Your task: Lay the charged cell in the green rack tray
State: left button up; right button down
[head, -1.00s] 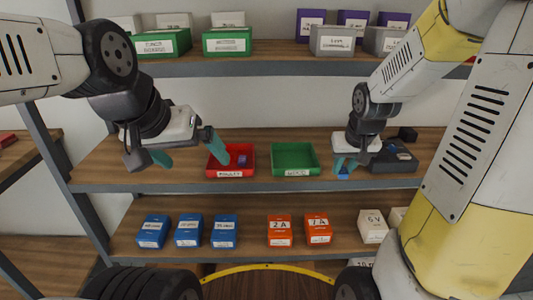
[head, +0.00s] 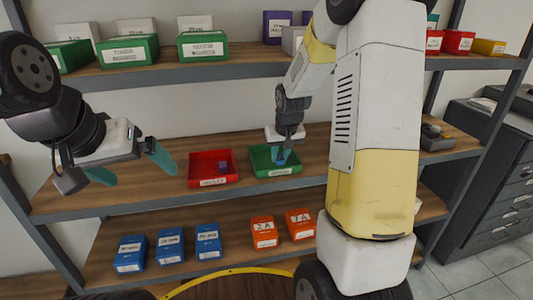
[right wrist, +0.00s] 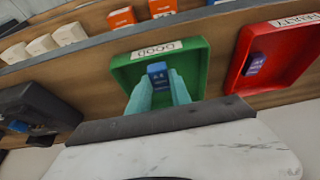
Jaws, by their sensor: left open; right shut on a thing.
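The green tray (head: 256,167), with a white label reading GOOD (right wrist: 157,48) in the right wrist view, sits on the middle shelf. My right gripper (head: 280,156) is over it, fingers pointing down into it. In the right wrist view the teal fingers (right wrist: 160,92) are shut on a small blue cell (right wrist: 158,75) with a pale label. The cell is within the tray's outline; I cannot tell whether it touches the tray's floor. My left gripper (head: 130,167) is open and empty, at the left in front of the middle shelf.
A dark device (right wrist: 30,108) sits on the same shelf. Blue boxes (head: 170,248) and orange boxes (head: 264,232) line the lower shelf.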

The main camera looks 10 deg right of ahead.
jog(key=shift+w+a+f, duration=0.1)
jog(key=shift+w+a, duration=0.05)
jog(key=shift+w, duration=1.05)
jog(key=shift+w+f, duration=0.2)
jog(key=shift+w, duration=0.05)
jog(key=shift+f, duration=1.6)
jog(key=shift+f, duration=0.15)
jog(key=c, duration=1.2)
grip_release()
